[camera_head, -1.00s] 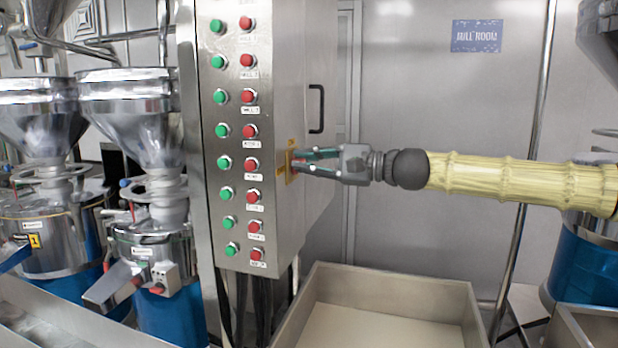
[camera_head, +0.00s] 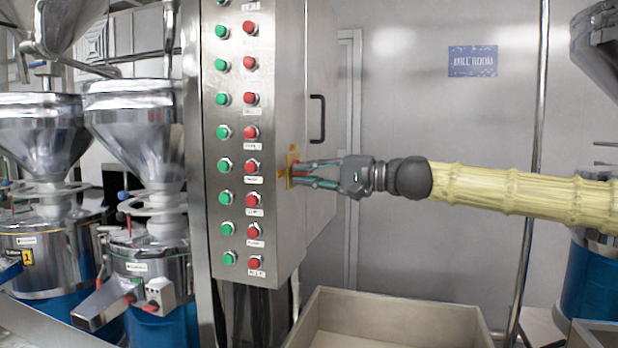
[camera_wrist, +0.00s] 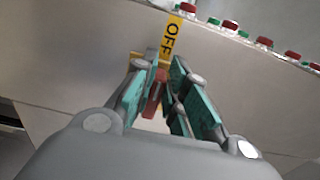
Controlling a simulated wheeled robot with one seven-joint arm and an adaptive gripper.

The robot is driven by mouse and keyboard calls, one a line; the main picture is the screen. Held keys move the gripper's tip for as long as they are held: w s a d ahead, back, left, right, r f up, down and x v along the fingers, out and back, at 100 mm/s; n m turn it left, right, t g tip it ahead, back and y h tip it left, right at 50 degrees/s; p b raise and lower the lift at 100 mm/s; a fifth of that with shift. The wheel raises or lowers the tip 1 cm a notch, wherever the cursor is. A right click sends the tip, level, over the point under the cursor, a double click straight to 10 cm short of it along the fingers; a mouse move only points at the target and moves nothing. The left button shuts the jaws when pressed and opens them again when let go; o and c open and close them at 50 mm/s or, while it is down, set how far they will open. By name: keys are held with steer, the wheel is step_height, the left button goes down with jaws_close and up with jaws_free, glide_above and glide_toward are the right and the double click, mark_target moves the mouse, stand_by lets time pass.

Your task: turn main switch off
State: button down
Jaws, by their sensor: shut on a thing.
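The main switch is on the right side face of the steel cabinet (camera_head: 290,90). Its yellow plate (camera_head: 292,160) shows at the cabinet's side, and in the wrist view a yellow label (camera_wrist: 170,38) reads OFF. The red switch handle (camera_wrist: 153,95) sits between the teal-padded fingers. My gripper (camera_head: 302,174), which also fills the wrist view (camera_wrist: 160,82), is shut on the red handle, reaching in from the right. The fingers hide much of the handle, and its exact angle is hard to tell.
Several green and red push buttons (camera_head: 250,132) line the cabinet front. A black door handle (camera_head: 317,119) sticks out above my gripper. An open steel bin (camera_head: 395,315) stands below.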

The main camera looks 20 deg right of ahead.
steer(key=shift+f, duration=0.1)
steer(key=c, duration=1.4)
jaws_free()
steer(key=shift+c, duration=0.2)
steer(key=shift+d, duration=0.1)
steer(key=v, duration=1.2)
